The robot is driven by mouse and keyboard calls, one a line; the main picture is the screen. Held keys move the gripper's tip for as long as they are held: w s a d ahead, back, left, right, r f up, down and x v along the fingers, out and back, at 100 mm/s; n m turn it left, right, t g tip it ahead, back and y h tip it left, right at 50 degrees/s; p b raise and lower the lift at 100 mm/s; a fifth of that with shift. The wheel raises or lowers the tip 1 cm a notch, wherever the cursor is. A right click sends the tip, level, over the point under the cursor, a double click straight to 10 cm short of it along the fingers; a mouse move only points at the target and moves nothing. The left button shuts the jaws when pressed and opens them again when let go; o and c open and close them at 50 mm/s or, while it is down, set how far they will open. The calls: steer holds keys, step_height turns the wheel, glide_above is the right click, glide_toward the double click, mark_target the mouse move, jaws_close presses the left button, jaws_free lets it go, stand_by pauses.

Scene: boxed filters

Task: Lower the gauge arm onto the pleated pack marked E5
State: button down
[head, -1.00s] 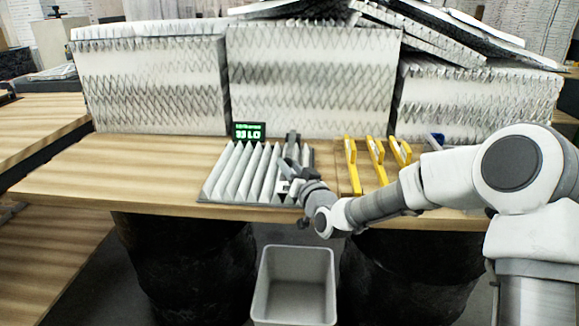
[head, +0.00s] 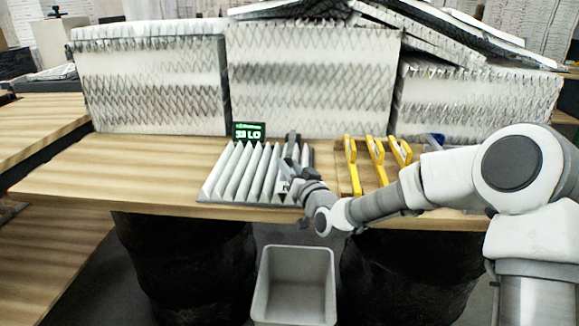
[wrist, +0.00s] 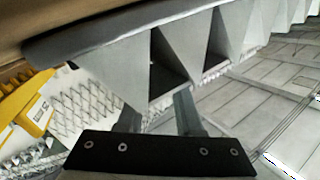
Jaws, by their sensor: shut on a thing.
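A grey-white pleated pack (head: 240,172) lies on the wooden bench in the head view. Its ridges run front to back. I cannot read an E5 mark. A dark grey upright bar (head: 292,146), perhaps the gauge arm, stands at the pack's right rear. My gripper (head: 290,180) is at the pack's right end. In the wrist view, my gripper (wrist: 158,112) has a pleat tip (wrist: 146,82) between its fingers and appears shut on it. The contact itself is partly hidden.
Yellow-handled tools (head: 376,160) stand in a wooden holder right of the pack. Large boxed filters (head: 313,85) line the back of the bench. An empty grey bin (head: 292,252) stands on the floor in front. The bench's left part is clear.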

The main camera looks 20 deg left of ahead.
steer(key=shift+r, duration=0.1)
steer(key=r+p, duration=0.2)
steer(key=w+r+g+h+p, duration=0.1)
steer(key=r+p, duration=0.1)
steer(key=r, duration=0.1)
steer(key=r+m+g+p, duration=0.1)
steer(key=r+p, duration=0.1)
steer(key=p, duration=0.1)
steer(key=shift+w+a+r, duration=0.2)
steer(key=shift+w+r, duration=0.25)
steer(key=shift+r, duration=0.3)
steer(key=c, duration=0.6)
jaws_free()
steer(key=shift+a+f, duration=0.1)
steer(key=shift+o, duration=0.2)
steer(key=p+v, duration=0.2)
steer(key=v, duration=1.5)
steer(key=shift+s+r, duration=0.2)
steer(key=shift+s, duration=0.1)
